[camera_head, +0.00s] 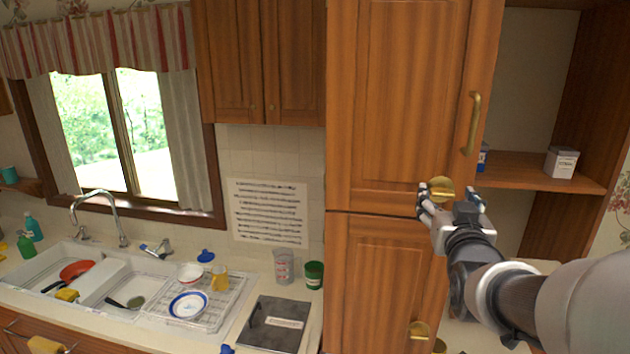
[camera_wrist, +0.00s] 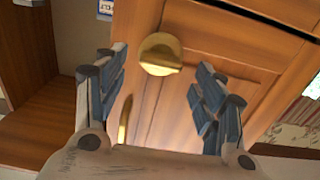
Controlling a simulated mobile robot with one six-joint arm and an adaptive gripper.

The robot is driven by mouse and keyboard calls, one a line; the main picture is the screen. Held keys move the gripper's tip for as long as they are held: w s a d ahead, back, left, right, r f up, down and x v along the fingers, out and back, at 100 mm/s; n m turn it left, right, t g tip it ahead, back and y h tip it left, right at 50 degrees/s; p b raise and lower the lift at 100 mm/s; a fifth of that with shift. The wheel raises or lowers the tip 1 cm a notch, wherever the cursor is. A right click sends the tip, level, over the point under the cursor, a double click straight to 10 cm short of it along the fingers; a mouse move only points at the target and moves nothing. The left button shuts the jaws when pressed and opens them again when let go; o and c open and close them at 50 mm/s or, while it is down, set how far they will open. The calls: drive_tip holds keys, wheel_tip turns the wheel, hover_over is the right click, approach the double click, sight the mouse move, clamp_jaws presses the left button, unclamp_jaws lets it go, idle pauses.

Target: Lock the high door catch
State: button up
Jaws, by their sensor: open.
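The high door catch (camera_head: 441,189) is a round brass knob at the lower right corner of the tall upper cabinet door (camera_head: 395,90). In the wrist view the catch (camera_wrist: 160,54) shows a raised ridge lying nearly level across its face. My gripper (camera_head: 450,197) is in front of the catch, with its fingers open. In the wrist view the fingers of my gripper (camera_wrist: 160,82) spread to either side of the catch, with nothing held between them. Whether a finger touches it, I cannot tell. My gripper and arm hide part of the lower door.
A brass pull handle (camera_head: 474,124) stands out above the catch. An open shelf (camera_head: 530,172) with a white canister (camera_head: 562,162) is at the right. The sink counter (camera_head: 225,325) holds dishes at the left.

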sight(442, 193)
drive_tip(key=shift+x, duration=1.45)
drive_tip(key=c, duration=1.1)
